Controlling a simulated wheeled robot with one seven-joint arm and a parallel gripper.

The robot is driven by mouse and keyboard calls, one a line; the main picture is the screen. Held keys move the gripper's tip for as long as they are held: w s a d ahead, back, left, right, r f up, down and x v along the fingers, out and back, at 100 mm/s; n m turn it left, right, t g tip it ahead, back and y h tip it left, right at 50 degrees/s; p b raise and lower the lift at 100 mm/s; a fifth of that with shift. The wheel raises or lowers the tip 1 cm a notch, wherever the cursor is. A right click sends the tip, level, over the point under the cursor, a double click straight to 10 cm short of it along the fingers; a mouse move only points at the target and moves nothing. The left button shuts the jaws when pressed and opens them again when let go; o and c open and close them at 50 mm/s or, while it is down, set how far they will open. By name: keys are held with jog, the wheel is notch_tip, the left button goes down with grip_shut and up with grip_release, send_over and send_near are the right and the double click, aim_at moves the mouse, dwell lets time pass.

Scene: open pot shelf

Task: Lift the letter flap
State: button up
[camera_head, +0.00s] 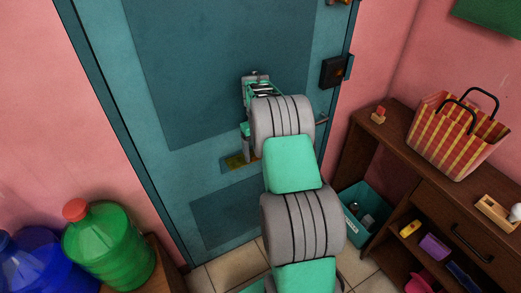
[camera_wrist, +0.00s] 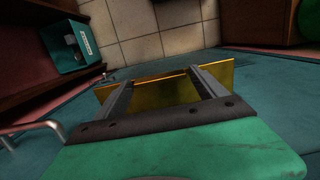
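The brass letter flap (camera_head: 236,162) is on the teal door (camera_head: 215,75), low in the middle, partly hidden behind my arm in the head view. In the wrist view the flap (camera_wrist: 163,90) is a shiny gold plate lying across and between my fingers. My gripper (camera_wrist: 160,76) is open, with its two grey fingers wide apart and their tips at the plate. I cannot tell whether the fingers touch it or whether the flap is raised at all. In the head view my fingers are mostly hidden by my arm.
A door handle (camera_wrist: 38,130) is left of my gripper in the wrist view. A brown shelf (camera_head: 400,165) with a striped bag (camera_head: 455,135) stands at the right, a teal bin (camera_head: 362,215) beside it. Green (camera_head: 110,245) and blue (camera_head: 40,265) bottles stand at the lower left.

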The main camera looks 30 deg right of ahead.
jog(key=shift+o, duration=1.2)
jog(key=shift+r, duration=0.1)
jog(key=shift+r, duration=0.1)
notch_tip(320, 180, up, 2)
jog(key=shift+w+d+r, duration=0.1)
jog(key=shift+r, duration=0.1)
jog(key=s+a+r+b, duration=0.2)
jog(key=s+a+r, duration=0.3)
jog(key=s+r, duration=0.5)
jog(key=s, duration=0.3)
jog(key=shift+a+r+b, duration=0.15)
jog(key=shift+r+b, duration=0.05)
jog(key=shift+b, duration=0.1)
